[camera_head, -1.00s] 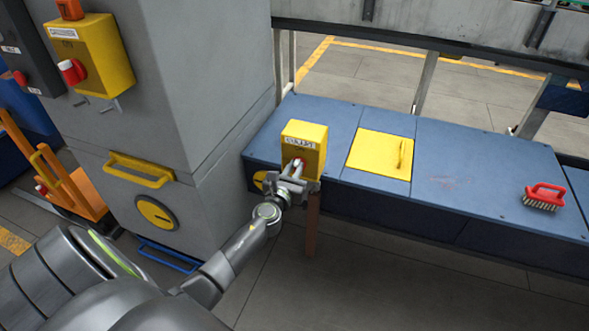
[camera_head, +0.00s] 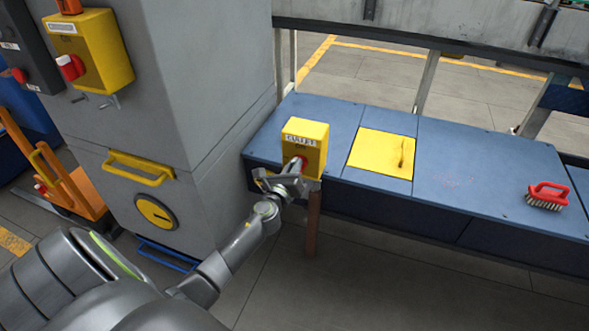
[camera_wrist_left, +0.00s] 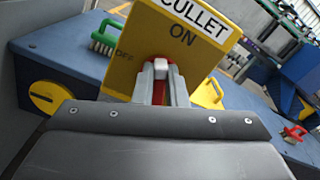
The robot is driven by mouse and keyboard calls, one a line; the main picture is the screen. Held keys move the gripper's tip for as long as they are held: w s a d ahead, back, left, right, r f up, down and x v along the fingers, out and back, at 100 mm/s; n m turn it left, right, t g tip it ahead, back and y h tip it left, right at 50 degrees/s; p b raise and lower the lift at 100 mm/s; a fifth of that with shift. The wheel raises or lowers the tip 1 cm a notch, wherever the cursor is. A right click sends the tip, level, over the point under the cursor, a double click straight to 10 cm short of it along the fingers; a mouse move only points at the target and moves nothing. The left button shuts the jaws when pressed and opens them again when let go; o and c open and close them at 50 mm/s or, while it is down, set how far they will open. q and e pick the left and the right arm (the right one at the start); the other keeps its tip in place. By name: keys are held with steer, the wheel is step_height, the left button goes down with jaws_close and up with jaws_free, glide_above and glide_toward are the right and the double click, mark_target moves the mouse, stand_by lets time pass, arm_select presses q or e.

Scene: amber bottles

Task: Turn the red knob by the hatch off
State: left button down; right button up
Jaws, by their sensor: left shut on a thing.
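A yellow box (camera_head: 312,143) labelled CULLET stands on the blue bench, left of the yellow hatch (camera_head: 372,153). The red knob (camera_head: 298,162) is on its front, mostly covered by my gripper. My right gripper is not in view.
Another yellow box (camera_head: 98,50) with a red knob (camera_head: 70,67) is on the grey cabinet at left. A red-handled brush (camera_head: 546,194) lies on the bench at right. The wrist view also shows a green brush (camera_wrist_left: 105,38).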

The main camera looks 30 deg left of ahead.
arm_select(q)
steer(key=shift+s+a+f+n+b, duration=0.15)
steer(key=shift+n+b, duration=0.75)
steer(key=shift+n, duration=1.3)
steer(key=shift+w+a+f+n+b, duration=0.1)
steer(key=shift+f+n+b, duration=0.2)
steer(key=shift+n+b, duration=1.25)
steer(key=shift+s+a+f+n+b, duration=0.1)
steer(key=shift+a+f+n+b, duration=0.1)
steer(key=shift+n, duration=2.65)
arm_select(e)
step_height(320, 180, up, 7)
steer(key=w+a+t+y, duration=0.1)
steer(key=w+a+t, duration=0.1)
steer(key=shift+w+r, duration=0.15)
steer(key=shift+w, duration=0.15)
arm_select(q)
steer(key=shift+d, duration=0.1)
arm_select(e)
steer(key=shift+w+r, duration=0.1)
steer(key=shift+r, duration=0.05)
arm_select(q)
steer(key=c, duration=1.5)
jaws_free()
steer(key=shift+o, duration=0.2)
